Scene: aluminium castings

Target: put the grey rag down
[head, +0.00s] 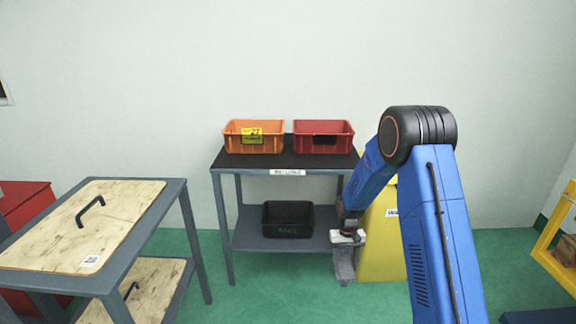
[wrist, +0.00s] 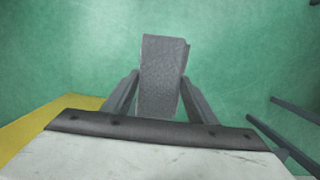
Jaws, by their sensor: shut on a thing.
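The grey rag (wrist: 162,75) is a folded, speckled grey strip, held between the two fingers of my gripper (wrist: 161,100) in the wrist view. The green floor shows beyond it. In the head view my gripper (head: 344,255) hangs low, pointing down, between the dark-topped table and the yellow cabinet. The rag is hard to tell from the grey fingers in the head view.
An orange crate (head: 254,136) and a red crate (head: 323,136) stand on the table (head: 272,162). A black crate (head: 287,219) sits on its lower shelf. The yellow cabinet (head: 381,245) is beside my gripper. A plywood-topped cart (head: 120,205) stands left. Green floor between is clear.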

